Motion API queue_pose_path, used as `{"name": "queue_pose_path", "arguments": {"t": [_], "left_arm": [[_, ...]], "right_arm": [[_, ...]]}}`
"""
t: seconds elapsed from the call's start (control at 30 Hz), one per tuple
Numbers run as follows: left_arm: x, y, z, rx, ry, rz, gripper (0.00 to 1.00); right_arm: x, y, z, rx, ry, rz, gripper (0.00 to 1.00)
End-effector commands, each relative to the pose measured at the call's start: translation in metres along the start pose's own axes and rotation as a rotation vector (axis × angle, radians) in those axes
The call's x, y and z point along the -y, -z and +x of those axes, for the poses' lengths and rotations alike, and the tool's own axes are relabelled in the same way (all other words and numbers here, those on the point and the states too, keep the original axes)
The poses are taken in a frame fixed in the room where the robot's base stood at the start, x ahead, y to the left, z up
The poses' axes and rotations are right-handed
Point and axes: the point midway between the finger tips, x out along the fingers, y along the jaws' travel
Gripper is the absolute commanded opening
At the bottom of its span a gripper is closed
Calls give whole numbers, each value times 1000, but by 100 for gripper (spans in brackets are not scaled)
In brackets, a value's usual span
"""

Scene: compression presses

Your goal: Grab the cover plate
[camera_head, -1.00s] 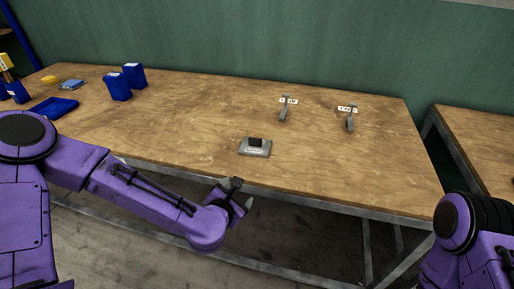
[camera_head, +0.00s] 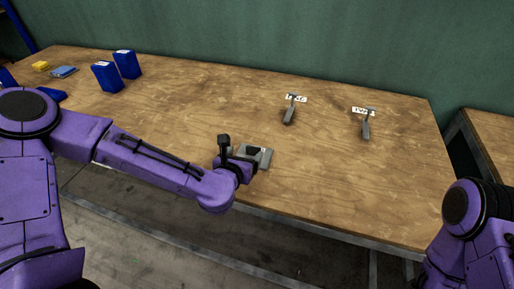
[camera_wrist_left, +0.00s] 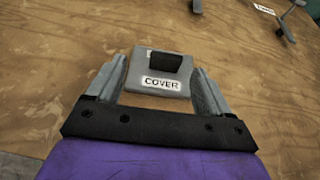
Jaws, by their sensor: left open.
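The cover plate (camera_head: 262,152) is a small grey plate with a black block on top, lying on the wooden table near its front edge. In the left wrist view the cover plate (camera_wrist_left: 172,88) shows a white label reading COVER. My left gripper (camera_head: 250,158) is just in front of the plate and partly hides it. In the left wrist view the left gripper (camera_wrist_left: 160,85) is open, with its fingers pointing at the plate, one to each side of its near part. The plate does not appear gripped. My right arm shows at the lower right, but its gripper is out of view.
Two grey lever-like presses (camera_head: 289,115) with white labels stand further back on the table (camera_head: 190,110). Blue bins (camera_head: 108,77) and a yellow item (camera_head: 40,66) are at the far left. The table around the plate is clear.

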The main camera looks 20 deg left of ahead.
Motion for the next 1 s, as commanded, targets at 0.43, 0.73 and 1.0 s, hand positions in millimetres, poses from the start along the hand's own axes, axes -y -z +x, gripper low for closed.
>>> {"name": "queue_pose_path", "arguments": {"t": [0.43, 0.73, 1.0], "left_arm": [[13, -1, 72, -1, 8, 9, 81], [10, 2, 95, 0, 5, 4, 81], [10, 2, 94, 0, 5, 4, 19]], "right_arm": [[-2, 10, -24, 1, -1, 0, 55], [-2, 10, -25, 1, -1, 0, 55], [-3, 10, -25, 1, -1, 0, 55]]}}
